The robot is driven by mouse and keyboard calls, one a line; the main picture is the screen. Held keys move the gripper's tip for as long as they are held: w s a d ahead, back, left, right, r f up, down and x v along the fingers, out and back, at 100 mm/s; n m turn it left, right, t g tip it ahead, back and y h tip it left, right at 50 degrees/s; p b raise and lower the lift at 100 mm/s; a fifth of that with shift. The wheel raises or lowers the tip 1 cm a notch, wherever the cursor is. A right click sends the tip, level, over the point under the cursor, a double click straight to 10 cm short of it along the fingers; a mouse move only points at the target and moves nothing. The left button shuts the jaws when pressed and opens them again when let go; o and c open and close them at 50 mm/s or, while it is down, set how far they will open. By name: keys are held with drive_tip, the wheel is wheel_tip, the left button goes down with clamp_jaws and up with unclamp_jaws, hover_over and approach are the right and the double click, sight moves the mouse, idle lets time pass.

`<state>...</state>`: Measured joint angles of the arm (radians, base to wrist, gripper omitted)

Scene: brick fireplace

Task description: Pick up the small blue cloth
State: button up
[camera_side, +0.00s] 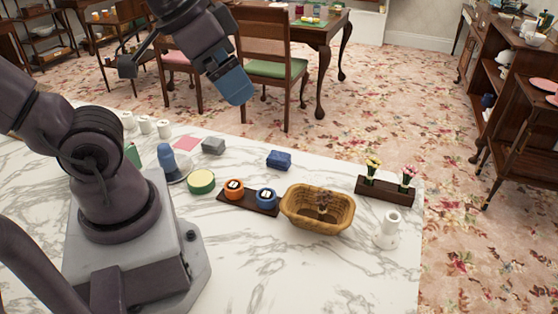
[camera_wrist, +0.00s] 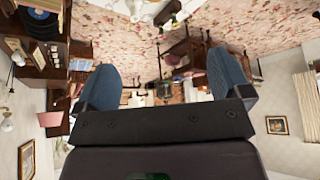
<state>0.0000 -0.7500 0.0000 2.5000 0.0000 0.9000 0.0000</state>
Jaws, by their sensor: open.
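The small blue cloth (camera_side: 279,160) is a dark blue crumpled bundle on the white marble table (camera_side: 330,272), near its far edge in the side view. My gripper (camera_side: 236,90) is raised well above the table, up and left of the cloth in the picture, and does not touch it. In the wrist view my gripper (camera_wrist: 165,78) shows two blue fingers wide apart with nothing between them. The wrist view looks out into the room, and I cannot make out the cloth there.
Near the cloth are a grey block (camera_side: 213,145), a dark tray (camera_side: 222,198) with orange and blue jars, and a wicker basket (camera_side: 300,219). A flower planter (camera_side: 385,191) and a white cylinder (camera_side: 389,231) stand right. A wooden chair (camera_side: 270,45) is behind the table.

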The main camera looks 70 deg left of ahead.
drive_tip(key=n+g+y, duration=0.2)
drive_tip(key=n+y, duration=0.1)
drive_tip(key=n, duration=0.6)
approach(278, 156)
drive_tip(key=x, duration=0.4)
drive_tip(key=shift+s+a+f, duration=0.1)
drive_tip(key=shift+f, duration=0.05)
drive_tip(key=shift+x, duration=3.2)
drive_tip(key=c, duration=1)
